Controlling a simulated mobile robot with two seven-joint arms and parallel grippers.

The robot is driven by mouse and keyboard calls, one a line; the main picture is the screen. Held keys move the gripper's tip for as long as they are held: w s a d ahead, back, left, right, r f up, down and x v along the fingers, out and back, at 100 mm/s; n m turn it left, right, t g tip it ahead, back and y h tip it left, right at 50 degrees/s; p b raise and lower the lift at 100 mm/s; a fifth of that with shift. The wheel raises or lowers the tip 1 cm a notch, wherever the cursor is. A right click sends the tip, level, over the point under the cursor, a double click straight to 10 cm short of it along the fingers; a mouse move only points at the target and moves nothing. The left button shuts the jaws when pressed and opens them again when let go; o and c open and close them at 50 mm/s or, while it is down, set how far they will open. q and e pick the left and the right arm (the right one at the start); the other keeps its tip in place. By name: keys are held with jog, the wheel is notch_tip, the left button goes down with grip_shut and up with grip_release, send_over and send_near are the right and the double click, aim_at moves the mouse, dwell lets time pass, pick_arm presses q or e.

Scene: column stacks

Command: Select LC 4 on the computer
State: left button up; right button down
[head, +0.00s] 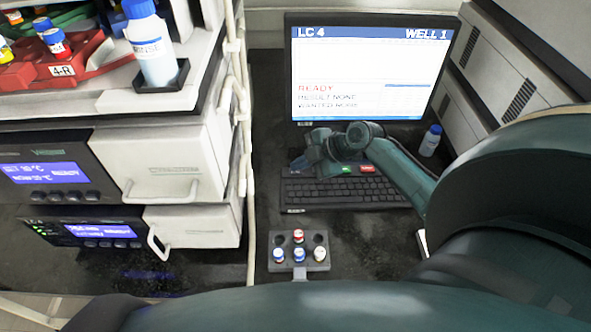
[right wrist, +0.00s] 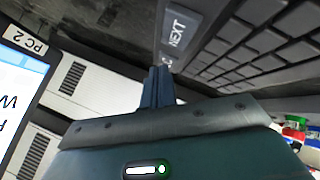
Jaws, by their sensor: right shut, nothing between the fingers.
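The computer monitor (head: 370,75) stands at the back and its screen reads "LC 4" at top left and "WELL 1" at top right. "READY" shows in red lower down. The keyboard (head: 340,192) lies in front of it, with a green and a red key near its back edge. My right gripper (head: 308,163) is shut and empty over the keyboard's back left part, hiding keys there. In the right wrist view the fingers (right wrist: 158,75) are beside a grey key marked "NEXT" (right wrist: 178,32); contact cannot be told. My left gripper is not in view.
A small rack (head: 265,262) with several capped vials is in front of the keyboard. A blue-capped bottle (head: 431,140) stands right of the monitor. Stacked instruments (head: 165,170) fill the left, with a rinse bottle (head: 155,55) and red trays on top. White cabinets (head: 520,60) stand at right.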

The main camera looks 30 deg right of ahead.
aim_at(300, 172)
jog(key=shift+r, duration=0.15)
jog(key=shift+r+p, duration=0.55)
jog(key=shift+r, duration=0.15)
jog(key=shift+r, duration=0.1)
notch_tip(300, 172, up, 5)
jog(key=p, duration=0.3)
jog(key=shift+p, duration=0.4)
dwell(1.0)
dwell(0.7)
